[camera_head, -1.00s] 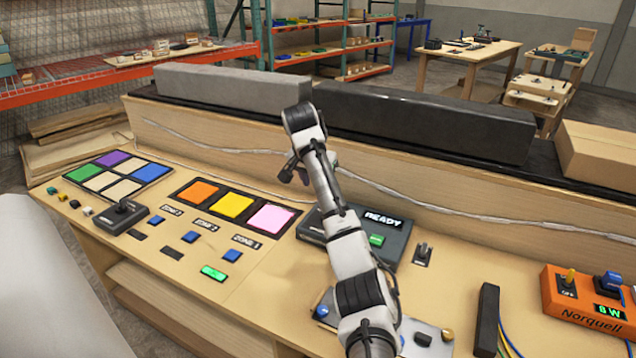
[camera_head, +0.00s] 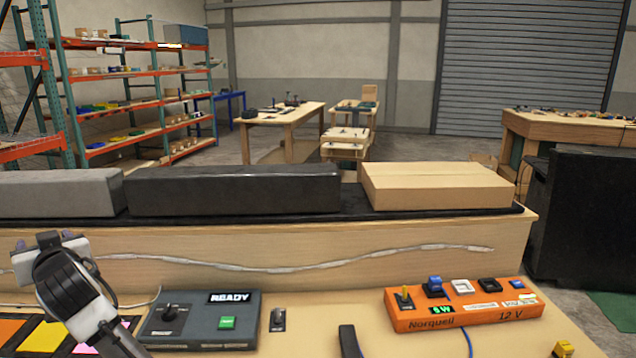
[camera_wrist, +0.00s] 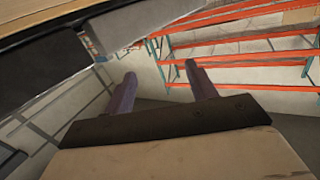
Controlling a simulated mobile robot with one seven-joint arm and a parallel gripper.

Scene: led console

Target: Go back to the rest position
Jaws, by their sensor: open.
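My gripper (camera_wrist: 162,92) shows in the wrist view with its two purple-grey fingers apart and nothing between them. In that view it points out over the room, with shelves beyond the fingers. In the head view my arm rises at the lower left, in front of the console's wooden back wall, above the colored zone panels. The gripper end there is mostly hidden behind the wrist. The dark READY box (camera_head: 203,318), with a knob and a green button, stands on the console just right of my arm.
An orange Norquell 12 V box (camera_head: 460,306) with switches stands on the right of the console. A black block (camera_head: 232,188) and a cardboard box (camera_head: 436,186) lie on the ledge behind. A black cabinet (camera_head: 585,222) stands at the right. Orange shelves (camera_wrist: 240,56) show in the wrist view.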

